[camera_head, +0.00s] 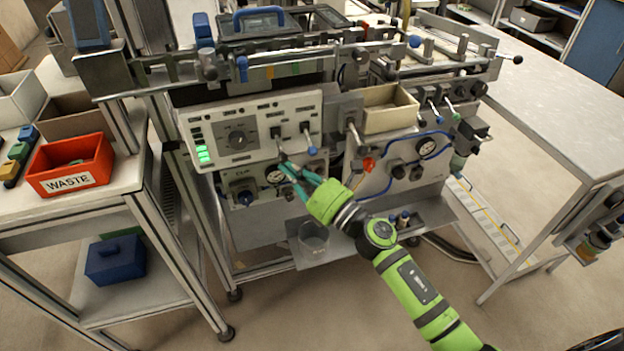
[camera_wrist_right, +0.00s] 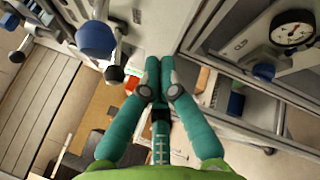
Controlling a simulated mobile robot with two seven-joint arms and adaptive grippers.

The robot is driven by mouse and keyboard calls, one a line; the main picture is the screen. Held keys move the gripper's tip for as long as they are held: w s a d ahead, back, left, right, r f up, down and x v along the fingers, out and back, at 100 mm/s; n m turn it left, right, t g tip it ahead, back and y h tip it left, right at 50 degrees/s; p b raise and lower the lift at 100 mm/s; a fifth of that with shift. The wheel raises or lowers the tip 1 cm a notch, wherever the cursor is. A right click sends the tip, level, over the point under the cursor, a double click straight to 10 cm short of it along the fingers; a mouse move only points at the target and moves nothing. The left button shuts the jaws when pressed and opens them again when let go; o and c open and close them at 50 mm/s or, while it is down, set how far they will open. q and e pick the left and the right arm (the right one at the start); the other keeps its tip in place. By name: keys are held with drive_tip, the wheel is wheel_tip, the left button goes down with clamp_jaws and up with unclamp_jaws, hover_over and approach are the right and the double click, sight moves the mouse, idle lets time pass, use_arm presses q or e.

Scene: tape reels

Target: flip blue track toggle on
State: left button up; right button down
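The pale control panel (camera_head: 250,128) on the machine's front carries a dial, a lit green indicator and two toggle levers. The right lever ends in a blue ball (camera_head: 312,150); the left lever ends in a dark grey ball (camera_head: 283,157). In the right wrist view a blue ball (camera_wrist_right: 95,38) and a dark ball (camera_wrist_right: 114,73) show left of the fingers. My right gripper (camera_head: 285,167) has teal fingers just below the panel, close to the levers. In the wrist view its fingertips (camera_wrist_right: 158,64) are together with nothing visible between them. The panel's lettering is too small to read. My left gripper is out of view.
A beige bin (camera_head: 390,108) and more levers are to the right. A clear cup (camera_head: 313,238) stands on the lower shelf. A red WASTE bin (camera_head: 70,165) is on the left bench.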

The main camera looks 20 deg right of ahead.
sight(310, 143)
drive_tip(key=d, duration=0.1)
drive_tip(key=s+d+r, duration=0.1)
drive_tip(key=d+p, duration=0.1)
drive_tip(key=shift+s+d+r, duration=0.1)
drive_tip(key=shift+s+r, duration=0.05)
drive_tip(key=shift+r, duration=0.2)
